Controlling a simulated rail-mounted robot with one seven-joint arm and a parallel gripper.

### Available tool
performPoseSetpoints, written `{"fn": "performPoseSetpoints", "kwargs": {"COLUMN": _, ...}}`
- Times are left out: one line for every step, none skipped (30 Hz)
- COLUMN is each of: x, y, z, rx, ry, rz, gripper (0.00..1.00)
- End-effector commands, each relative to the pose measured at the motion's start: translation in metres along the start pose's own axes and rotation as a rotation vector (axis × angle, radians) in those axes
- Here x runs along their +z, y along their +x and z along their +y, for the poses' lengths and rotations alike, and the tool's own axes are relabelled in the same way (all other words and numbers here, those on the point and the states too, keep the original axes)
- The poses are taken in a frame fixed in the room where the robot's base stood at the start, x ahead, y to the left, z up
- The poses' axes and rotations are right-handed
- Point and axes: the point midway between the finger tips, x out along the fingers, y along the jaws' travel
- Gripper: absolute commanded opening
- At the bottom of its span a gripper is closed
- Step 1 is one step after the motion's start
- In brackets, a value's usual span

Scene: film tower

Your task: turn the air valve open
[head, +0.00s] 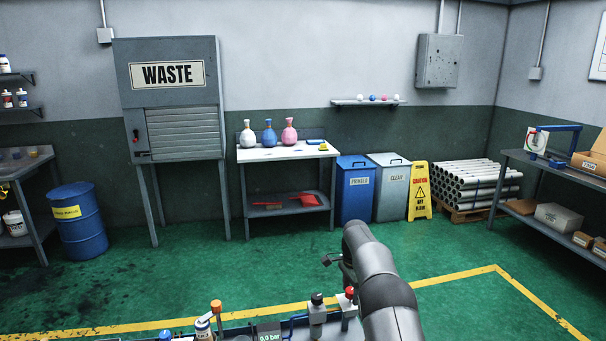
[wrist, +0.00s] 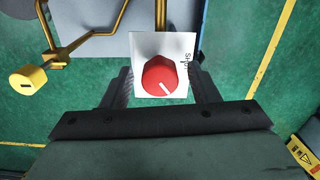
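In the wrist view a round red knob (wrist: 158,75) sits on a white plate (wrist: 179,46), with a short white line pointing down and slightly right. Dark lettering at the plate's right edge is hard to read. My gripper (wrist: 162,88) is open, its dark fingers apart on either side of the plate and knob. I cannot tell whether they touch anything. In the head view a red-topped part (head: 349,292) shows beside my arm; I cannot tell if it is the same knob. A display (head: 268,337) at the bottom edge reads 0.0 bar.
A brass-coloured pipe (wrist: 160,17) runs above the plate, and a yellow fitting (wrist: 27,79) is at left in the wrist view. A black-topped part (head: 317,299) and an orange-capped part (head: 216,306) stand on the bench. Green floor (head: 260,272) beyond is clear.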

Motion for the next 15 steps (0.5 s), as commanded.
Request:
{"fn": "performPoseSetpoints", "kwargs": {"x": 0.000, "y": 0.000, "z": 0.000, "rx": 0.000, "ry": 0.000, "rz": 0.000, "gripper": 0.55}}
{"fn": "performPoseSetpoints", "kwargs": {"x": 0.000, "y": 0.000, "z": 0.000, "rx": 0.000, "ry": -0.001, "rz": 0.000, "gripper": 0.55}}
{"fn": "performPoseSetpoints", "kwargs": {"x": 0.000, "y": 0.000, "z": 0.000, "rx": 0.000, "ry": -0.001, "rz": 0.000, "gripper": 0.55}}
{"fn": "performPoseSetpoints", "kwargs": {"x": 0.000, "y": 0.000, "z": 0.000, "rx": 0.000, "ry": -0.001, "rz": 0.000, "gripper": 0.55}}
{"fn": "performPoseSetpoints", "kwargs": {"x": 0.000, "y": 0.000, "z": 0.000, "rx": 0.000, "ry": -0.001, "rz": 0.000, "gripper": 0.55}}
{"fn": "performPoseSetpoints", "kwargs": {"x": 0.000, "y": -0.001, "z": 0.000, "rx": 0.000, "ry": -0.001, "rz": 0.000, "gripper": 0.55}}
{"fn": "performPoseSetpoints", "kwargs": {"x": 0.000, "y": -0.002, "z": 0.000, "rx": 0.000, "ry": -0.001, "rz": 0.000, "gripper": 0.55}}
{"fn": "performPoseSetpoints", "kwargs": {"x": 0.000, "y": -0.003, "z": 0.000, "rx": -0.001, "ry": -0.001, "rz": 0.000, "gripper": 0.55}}
{"fn": "performPoseSetpoints", "kwargs": {"x": 0.000, "y": -0.005, "z": 0.000, "rx": -0.001, "ry": -0.001, "rz": 0.000, "gripper": 0.55}}
{"fn": "performPoseSetpoints", "kwargs": {"x": 0.000, "y": -0.008, "z": 0.000, "rx": -0.001, "ry": -0.001, "rz": 0.001, "gripper": 0.55}}
{"fn": "performPoseSetpoints", "kwargs": {"x": 0.000, "y": -0.010, "z": 0.000, "rx": -0.001, "ry": -0.001, "rz": 0.001, "gripper": 0.55}}
{"fn": "performPoseSetpoints", "kwargs": {"x": 0.000, "y": -0.015, "z": 0.000, "rx": -0.002, "ry": -0.001, "rz": 0.001, "gripper": 0.55}}
{"fn": "performPoseSetpoints", "kwargs": {"x": 0.000, "y": -0.018, "z": 0.000, "rx": -0.002, "ry": -0.001, "rz": 0.001, "gripper": 0.55}}
{"fn": "performPoseSetpoints", "kwargs": {"x": 0.000, "y": -0.021, "z": 0.000, "rx": -0.002, "ry": -0.002, "rz": 0.001, "gripper": 0.55}}
{"fn": "performPoseSetpoints", "kwargs": {"x": 0.000, "y": -0.025, "z": 0.000, "rx": -0.002, "ry": -0.002, "rz": 0.001, "gripper": 0.55}}
